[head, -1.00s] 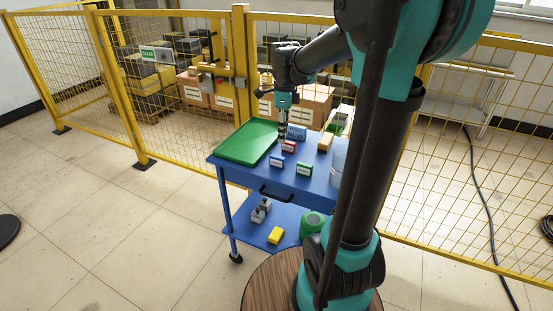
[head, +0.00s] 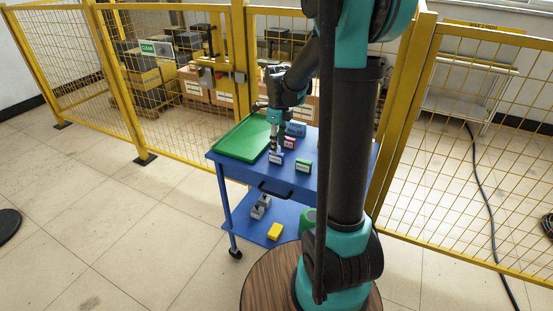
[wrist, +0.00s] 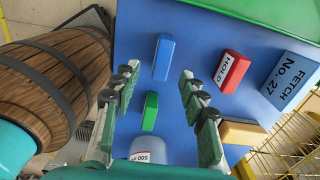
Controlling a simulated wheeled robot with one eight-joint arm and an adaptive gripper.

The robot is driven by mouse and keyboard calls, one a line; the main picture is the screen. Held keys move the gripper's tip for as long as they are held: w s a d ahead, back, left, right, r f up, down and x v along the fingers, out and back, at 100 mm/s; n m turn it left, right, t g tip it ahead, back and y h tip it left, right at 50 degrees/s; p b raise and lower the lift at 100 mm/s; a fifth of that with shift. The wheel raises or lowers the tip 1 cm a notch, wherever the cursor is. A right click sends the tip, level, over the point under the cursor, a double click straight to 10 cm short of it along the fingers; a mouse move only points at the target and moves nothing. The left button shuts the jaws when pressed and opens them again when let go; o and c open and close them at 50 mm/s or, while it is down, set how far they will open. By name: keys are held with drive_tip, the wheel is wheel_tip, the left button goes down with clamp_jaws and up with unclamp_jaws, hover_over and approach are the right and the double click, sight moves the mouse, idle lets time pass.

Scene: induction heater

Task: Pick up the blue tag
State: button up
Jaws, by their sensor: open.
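The blue tag (head: 276,159) stands on the blue cart top near its front edge, and its label shows in the head view. In the wrist view the blue tag (wrist: 163,57) stands upright, ahead of and roughly between the fingertips. My gripper (wrist: 158,76) is open and empty, with its fingers on either side of the view. In the head view my gripper (head: 275,146) is just above and behind the blue tag. I cannot tell the exact height gap.
A green tag (wrist: 150,111) stands nearer in the wrist view. The green tray (head: 247,139) lies at the cart's left. Yellow fencing (head: 190,135) runs behind the cart.

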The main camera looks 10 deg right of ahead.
sight(276, 163)
drive_tip(key=f, duration=0.5)
drive_tip(key=shift+w+a, duration=0.25)
drive_tip(key=shift+w, duration=0.15)
drive_tip(key=shift+f, duration=0.55)
drive_tip(key=shift+c, duration=0.2)
clamp_jaws()
